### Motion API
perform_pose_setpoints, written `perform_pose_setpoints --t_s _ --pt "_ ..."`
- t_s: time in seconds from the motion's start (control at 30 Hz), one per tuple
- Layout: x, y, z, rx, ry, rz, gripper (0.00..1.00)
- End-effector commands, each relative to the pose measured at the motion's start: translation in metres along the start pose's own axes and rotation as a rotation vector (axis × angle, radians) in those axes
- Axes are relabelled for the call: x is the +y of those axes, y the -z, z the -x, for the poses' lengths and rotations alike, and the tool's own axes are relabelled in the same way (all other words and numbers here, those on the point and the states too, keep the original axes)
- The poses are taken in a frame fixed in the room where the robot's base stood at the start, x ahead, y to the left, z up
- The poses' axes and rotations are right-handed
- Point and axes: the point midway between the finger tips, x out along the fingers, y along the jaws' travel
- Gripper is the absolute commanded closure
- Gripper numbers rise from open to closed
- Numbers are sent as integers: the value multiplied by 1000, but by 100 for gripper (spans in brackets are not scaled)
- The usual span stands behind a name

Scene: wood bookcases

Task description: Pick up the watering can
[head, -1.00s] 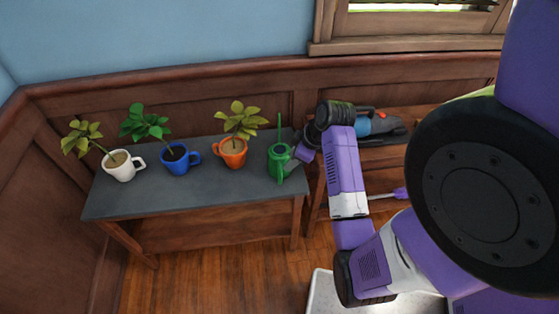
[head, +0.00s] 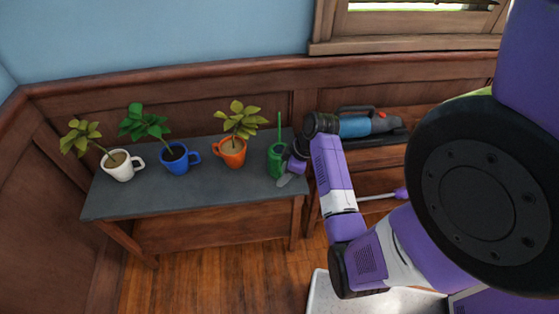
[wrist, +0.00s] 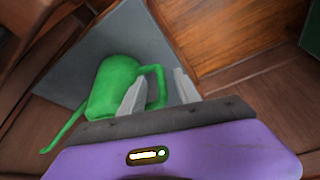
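The green watering can (head: 276,158) stands at the right end of the grey-topped table. In the wrist view the can (wrist: 112,84) shows its round body, a long thin spout at lower left and a loop handle at right. My gripper (wrist: 159,77) is open, one finger in front of the gap between body and handle, the other beyond the handle's outer side. The handle appears between the fingers, with space on its outer side; contact cannot be told.
A white mug (head: 119,166), a blue mug (head: 176,160) and an orange mug (head: 230,153), each with a plant, stand left of the can on the table (head: 200,197). A blue and black tool (head: 358,127) lies on the wooden shelf unit at right. A window is above.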

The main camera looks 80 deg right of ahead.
Motion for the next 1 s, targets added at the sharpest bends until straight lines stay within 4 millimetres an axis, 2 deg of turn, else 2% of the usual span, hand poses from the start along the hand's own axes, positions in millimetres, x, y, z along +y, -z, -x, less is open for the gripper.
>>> perform_pose_setpoints --t_s 0.1,0.2,0.5,0.7,1.0 --pt "-2 1 -18 -1 2 0 61" --pt "-2 2 -28 0 0 0 61" --pt "-2 2 -32 0 -1 1 61" --pt "-2 2 -32 0 -1 0 100" --pt "-2 2 -32 0 -1 1 100"
